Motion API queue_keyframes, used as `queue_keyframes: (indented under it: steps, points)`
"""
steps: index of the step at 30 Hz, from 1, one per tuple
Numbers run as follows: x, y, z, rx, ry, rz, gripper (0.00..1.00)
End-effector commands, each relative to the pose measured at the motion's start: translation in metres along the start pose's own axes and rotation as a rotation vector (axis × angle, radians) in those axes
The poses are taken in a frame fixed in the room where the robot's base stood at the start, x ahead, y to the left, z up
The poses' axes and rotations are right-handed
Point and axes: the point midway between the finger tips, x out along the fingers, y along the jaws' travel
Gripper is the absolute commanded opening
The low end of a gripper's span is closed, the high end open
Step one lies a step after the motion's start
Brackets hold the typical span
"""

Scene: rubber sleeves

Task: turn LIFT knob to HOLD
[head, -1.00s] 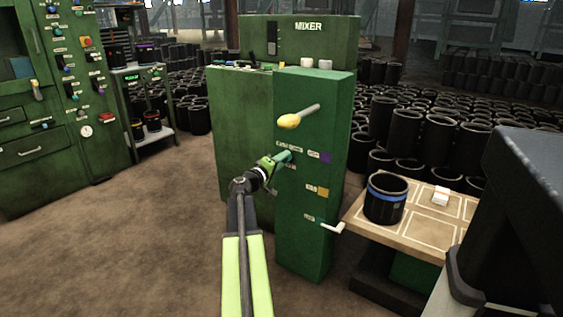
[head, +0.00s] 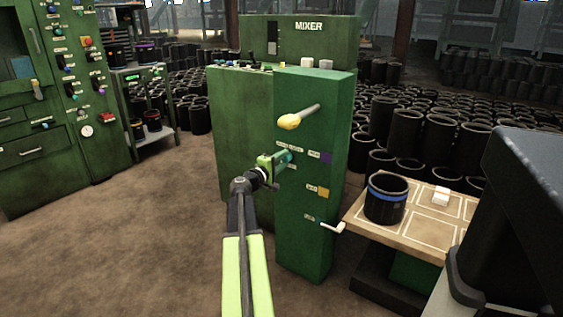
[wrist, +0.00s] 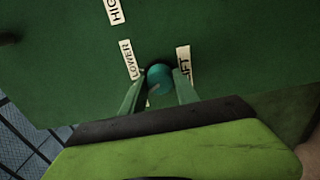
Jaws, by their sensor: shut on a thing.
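The teal knob (wrist: 159,78) is on the green mixer panel, between the two fingers of my gripper (wrist: 159,88) in the wrist view. My gripper is shut on it. A LOWER label (wrist: 131,59) is left of the knob and a LIFT label (wrist: 184,66), partly covered by a finger, is right of it. A third label (wrist: 115,11) is cut off at the top edge. In the head view, my gripper (head: 280,160) reaches the front of the green column (head: 300,225) at the knob. The knob's pointer direction cannot be told.
A yellow-tipped lever (head: 290,121) sticks out above my gripper. A pale crank handle (head: 334,227) sticks out lower right. A wooden table (head: 430,225) with a black sleeve (head: 386,198) stands to the right. The floor (head: 120,240) on the left is clear.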

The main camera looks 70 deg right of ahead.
Motion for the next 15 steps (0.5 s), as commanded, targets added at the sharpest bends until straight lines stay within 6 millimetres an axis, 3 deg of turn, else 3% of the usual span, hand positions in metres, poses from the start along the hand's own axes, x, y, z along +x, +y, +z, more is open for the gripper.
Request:
queue_keyframes:
  steps: [5,6,11,15]
  points:
    - [0.0014,0.0012,-0.0015,-0.002,0.004,0.003,0.0]
    - [0.0014,0.0013,-0.0015,-0.002,0.004,0.003,0.38]
    - [0.0011,0.0009,-0.0008,-0.001,0.002,0.002,0.58]
    - [0.0008,0.0006,-0.0003,0.0,0.001,0.001,0.58]
